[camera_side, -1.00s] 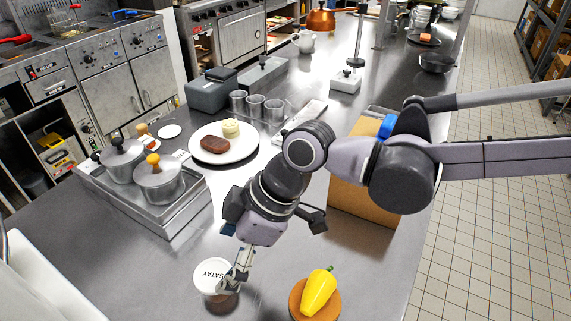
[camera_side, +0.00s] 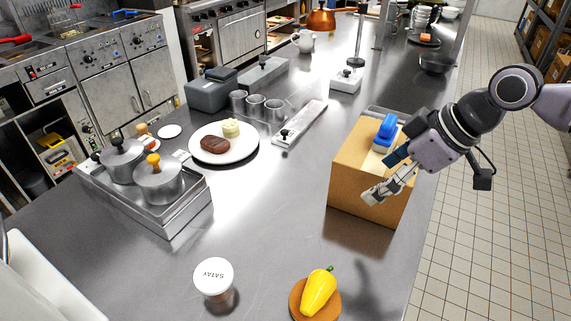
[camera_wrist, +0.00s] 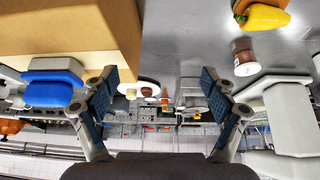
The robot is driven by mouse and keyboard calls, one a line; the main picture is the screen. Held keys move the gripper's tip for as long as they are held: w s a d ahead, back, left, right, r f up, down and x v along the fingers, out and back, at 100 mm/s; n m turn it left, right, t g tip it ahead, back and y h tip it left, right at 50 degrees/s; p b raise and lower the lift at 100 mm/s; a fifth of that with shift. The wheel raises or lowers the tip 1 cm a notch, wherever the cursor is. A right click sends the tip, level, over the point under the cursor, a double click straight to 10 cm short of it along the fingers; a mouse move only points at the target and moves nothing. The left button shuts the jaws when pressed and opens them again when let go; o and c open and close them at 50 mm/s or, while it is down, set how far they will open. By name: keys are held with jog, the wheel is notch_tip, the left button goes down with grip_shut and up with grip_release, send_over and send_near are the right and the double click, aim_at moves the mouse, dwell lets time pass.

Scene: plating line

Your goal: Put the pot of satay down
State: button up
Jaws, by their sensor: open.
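The pot of satay (camera_side: 213,278), with a white lid lettered SATAY, stands upright on the steel counter (camera_side: 262,215) at the front, left of the yellow pepper. It also shows in the wrist view as a small white and brown pot (camera_wrist: 245,60) at the upper right. My gripper (camera_side: 372,197) is up at the right, in front of the cardboard box and well away from the pot. In the wrist view its two fingers (camera_wrist: 160,85) are spread apart with nothing between them.
The cardboard box (camera_side: 350,165) with a blue-handled item (camera_side: 387,130) on it is close to my gripper. A yellow pepper (camera_side: 318,292) sits on a round board. A plate with food (camera_side: 240,152) and a tray of lidded pots (camera_side: 180,218) are at the left. The counter's middle is clear.

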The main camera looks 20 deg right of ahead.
jog(key=s+d+f+m+t+h, duration=0.1)
jog(key=s+d+f+m, duration=0.1)
jog(key=d, duration=0.5)
jog(key=s+d+f+m+h, duration=0.1)
jog(key=s+d+f+m, duration=0.1)
jog(key=d, duration=0.5)
jog(key=s+d+f+m+t+h, duration=0.1)
jog(key=s+d+f+m+h, duration=0.1)
jog(key=d, duration=0.5)
jog(key=s+m, duration=0.1)
jog(key=m, duration=0.1)
jog(key=shift+s+f+m+t, duration=0.15)
jog(key=shift+f+m+t, duration=0.1)
jog(key=shift+m+t, duration=0.05)
